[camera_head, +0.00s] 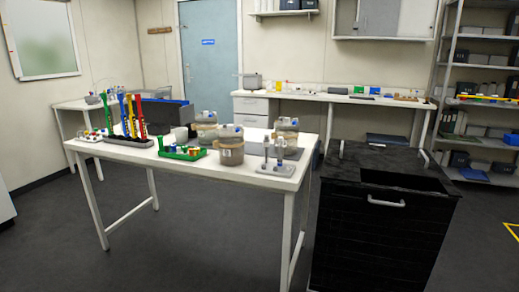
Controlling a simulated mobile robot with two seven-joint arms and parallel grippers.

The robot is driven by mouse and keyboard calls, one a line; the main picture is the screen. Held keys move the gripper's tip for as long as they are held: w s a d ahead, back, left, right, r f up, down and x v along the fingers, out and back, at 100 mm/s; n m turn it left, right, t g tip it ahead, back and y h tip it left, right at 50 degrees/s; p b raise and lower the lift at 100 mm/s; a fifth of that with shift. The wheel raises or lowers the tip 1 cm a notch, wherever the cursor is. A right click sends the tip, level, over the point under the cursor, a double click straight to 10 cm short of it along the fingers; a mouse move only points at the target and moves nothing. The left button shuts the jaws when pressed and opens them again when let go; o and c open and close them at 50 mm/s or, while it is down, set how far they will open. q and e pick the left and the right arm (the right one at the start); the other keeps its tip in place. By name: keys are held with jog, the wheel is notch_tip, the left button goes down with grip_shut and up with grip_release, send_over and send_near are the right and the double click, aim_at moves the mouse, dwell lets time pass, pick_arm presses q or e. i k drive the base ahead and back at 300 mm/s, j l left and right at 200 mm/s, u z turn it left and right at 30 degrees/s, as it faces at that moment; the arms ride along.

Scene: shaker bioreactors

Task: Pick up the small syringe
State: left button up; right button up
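A light grey stand (276,170) sits near the right front corner of the white table (222,173). Slim upright things that look like syringes stand in it. The right one (280,148) looks taller, and the left one (266,153) looks shorter and thinner. They are too small in the picture to tell for certain which is the small syringe. Neither of my grippers is in view.
Several lidded jars (231,152) stand left of and behind the stand. A green tray (183,152) and a rack with coloured pipettes (128,141) are farther left. A black cabinet (382,225) stands close to the table's right end. Floor in front is clear.

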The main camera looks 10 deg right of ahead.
aim_at(280, 148)
jog(key=i+j+z, duration=0.3)
jog(key=i+j, duration=0.15)
jog(key=i+j+z, duration=0.3)
jog(key=i+j, duration=0.25)
jog(key=j, duration=0.1)
